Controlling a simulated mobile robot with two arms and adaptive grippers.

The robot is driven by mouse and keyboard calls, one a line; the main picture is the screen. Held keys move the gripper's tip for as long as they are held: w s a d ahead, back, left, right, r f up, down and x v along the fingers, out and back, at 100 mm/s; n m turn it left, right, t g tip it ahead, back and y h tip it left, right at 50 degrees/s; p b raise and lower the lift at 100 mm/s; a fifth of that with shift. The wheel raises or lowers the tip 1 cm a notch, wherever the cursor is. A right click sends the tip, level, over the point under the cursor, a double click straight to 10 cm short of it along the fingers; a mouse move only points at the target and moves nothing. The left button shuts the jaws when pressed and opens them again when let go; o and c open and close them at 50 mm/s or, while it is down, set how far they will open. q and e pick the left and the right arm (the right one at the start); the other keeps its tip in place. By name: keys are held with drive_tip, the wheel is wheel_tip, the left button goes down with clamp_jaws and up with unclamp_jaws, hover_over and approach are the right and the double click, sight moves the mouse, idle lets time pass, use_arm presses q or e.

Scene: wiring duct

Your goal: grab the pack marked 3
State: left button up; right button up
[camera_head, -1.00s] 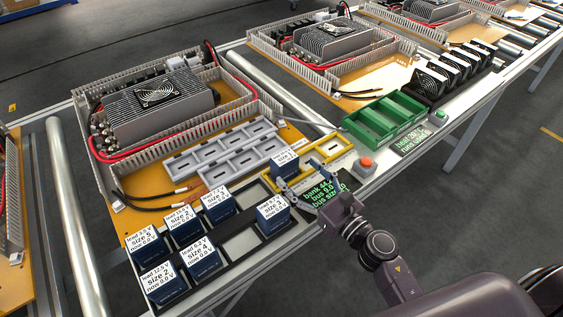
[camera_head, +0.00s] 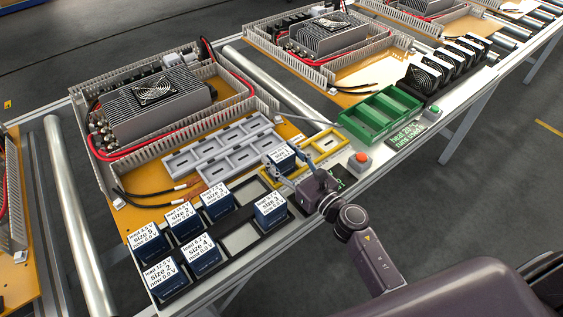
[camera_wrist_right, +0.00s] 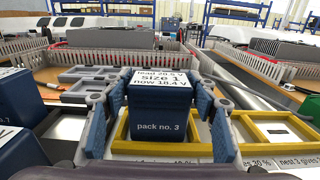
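The dark blue pack with the white top label (camera_head: 283,154) stands upright in the left nest of the yellow tray (camera_head: 343,141). In the right wrist view the front of this pack (camera_wrist_right: 160,122) reads "pack no. 3", with "size 1" on its top. My right gripper (camera_head: 286,168) is around the pack, one finger on each side. In the wrist view my right gripper (camera_wrist_right: 158,132) is open, with a visible gap between the left finger and the pack. The bottom of the pack is partly hidden. My left gripper is not in view.
A black tray (camera_head: 240,240) holds several similar blue packs at the left. A grey tray with empty nests (camera_head: 215,152) lies behind. A green bin (camera_head: 380,113) and a red button (camera_head: 361,158) are to the right. The yellow tray's right nest is empty.

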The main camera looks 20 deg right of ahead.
drive_tip(key=c, duration=0.8)
drive_tip(key=shift+c, duration=0.9)
drive_tip(key=shift+r, duration=0.1)
drive_tip(key=shift+r, duration=0.1)
